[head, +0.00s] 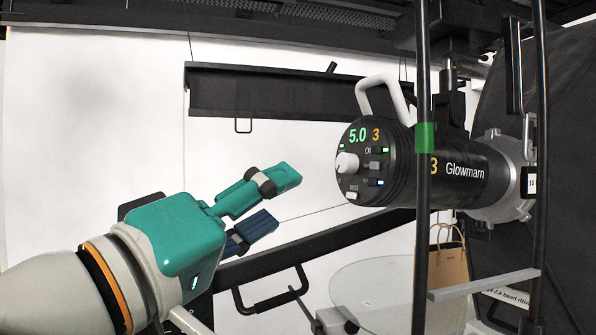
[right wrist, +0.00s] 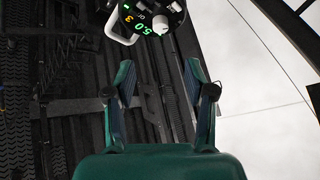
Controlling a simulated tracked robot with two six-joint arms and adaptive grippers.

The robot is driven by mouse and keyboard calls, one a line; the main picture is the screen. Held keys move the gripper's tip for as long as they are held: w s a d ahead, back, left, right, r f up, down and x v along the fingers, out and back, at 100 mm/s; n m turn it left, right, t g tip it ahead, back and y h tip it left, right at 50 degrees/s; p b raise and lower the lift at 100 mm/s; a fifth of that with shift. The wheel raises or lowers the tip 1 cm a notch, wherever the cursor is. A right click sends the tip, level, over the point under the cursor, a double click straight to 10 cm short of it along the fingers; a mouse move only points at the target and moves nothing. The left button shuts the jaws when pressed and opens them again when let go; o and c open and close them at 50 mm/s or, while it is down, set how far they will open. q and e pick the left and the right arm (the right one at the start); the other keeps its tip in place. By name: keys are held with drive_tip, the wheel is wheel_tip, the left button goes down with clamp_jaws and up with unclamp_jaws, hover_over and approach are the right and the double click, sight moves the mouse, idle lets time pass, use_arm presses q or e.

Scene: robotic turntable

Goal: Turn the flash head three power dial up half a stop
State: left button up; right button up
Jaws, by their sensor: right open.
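The flash head three (head: 455,165) is a black cylinder marked "3 Glowmam" at the right of the head view. Its round control face turns left and shows 5.0 in green and 3 in orange. The white power dial (head: 347,162) sits on that face, among small buttons. My right gripper (head: 282,198) is open and empty, to the left of and slightly below the dial, apart from it. In the right wrist view, the dial (right wrist: 160,25) is at the top, beyond the open fingertips (right wrist: 158,68). My left gripper is not in view.
A white handle (head: 383,92) tops the flash head. A dark upright pole (head: 422,260) with green tape crosses in front of it. A large black softbox (head: 560,120) is at right. A black bar (head: 320,245) slopes below. A paper bag (head: 443,262) stands behind.

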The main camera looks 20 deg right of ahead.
sight(341, 166)
drive_tip(key=p+x, duration=0.2)
drive_tip(key=x, duration=1.2)
drive_tip(key=shift+w, duration=0.1)
clamp_jaws()
drive_tip(key=shift+f+m+h+b, duration=0.3)
drive_tip(key=shift+m+b, duration=0.15)
drive_tip(key=shift+m, duration=0.45)
drive_tip(key=shift+r, duration=0.1)
unclamp_jaws()
drive_tip(key=shift+w, duration=0.1)
